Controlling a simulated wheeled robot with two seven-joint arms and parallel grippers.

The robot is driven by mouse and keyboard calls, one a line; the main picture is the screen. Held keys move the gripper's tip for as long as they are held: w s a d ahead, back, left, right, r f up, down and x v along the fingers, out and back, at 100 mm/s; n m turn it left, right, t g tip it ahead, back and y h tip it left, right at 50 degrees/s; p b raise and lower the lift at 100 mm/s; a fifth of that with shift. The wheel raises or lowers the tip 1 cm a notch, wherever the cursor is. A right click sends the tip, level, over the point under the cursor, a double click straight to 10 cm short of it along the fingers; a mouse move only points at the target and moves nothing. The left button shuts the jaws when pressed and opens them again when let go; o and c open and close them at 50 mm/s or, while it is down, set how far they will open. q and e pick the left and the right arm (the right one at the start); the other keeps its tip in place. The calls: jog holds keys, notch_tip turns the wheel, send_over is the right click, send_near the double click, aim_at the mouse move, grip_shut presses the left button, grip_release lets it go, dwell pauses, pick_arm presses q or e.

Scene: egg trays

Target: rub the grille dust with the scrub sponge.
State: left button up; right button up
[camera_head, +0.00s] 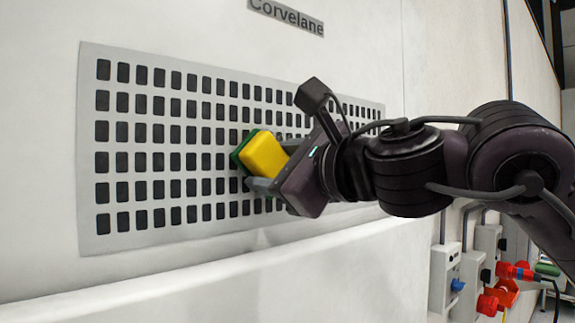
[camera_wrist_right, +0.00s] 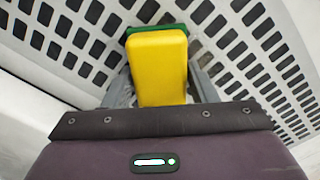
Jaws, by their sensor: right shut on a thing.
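The scrub sponge (camera_head: 265,158) is yellow with a green scrub side. My right gripper (camera_head: 262,168) is shut on it, with the green side turned toward the grille (camera_head: 88,160). In the right wrist view the sponge (camera_wrist_right: 158,65) sits between the two grey fingers, its green layer against or very close to the grille's slots; I cannot tell if it touches. The grille is a pale grey panel with rows of dark slots on a white wall. I can make out no distinct dust on it. My arm and gripper hide part of its right side. My left gripper is not in view.
A "Corvelane" label (camera_head: 286,14) is on the wall above the grille. A white ledge (camera_head: 150,285) runs below it. Grey boxes (camera_head: 445,278) with red and blue connectors are at the lower right. The grille's left part is unobstructed.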

aim_at(257, 154)
jog(key=shift+s+a, duration=0.55)
jog(key=shift+a, duration=0.2)
jog(key=shift+s+a, duration=0.5)
jog(key=shift+a, duration=0.2)
jog(key=shift+d+r+p, duration=0.1)
jog(key=shift+r+p, duration=0.7)
jog(key=shift+w+d, duration=0.7)
jog(key=shift+d, duration=0.15)
jog(key=w+d, duration=0.9)
jog(key=d, duration=0.3)
jog(key=shift+d+p, duration=0.3)
jog(key=shift+p, duration=0.15)
jog(key=shift+b+v, duration=1)
jog(key=shift+v, duration=1.85)
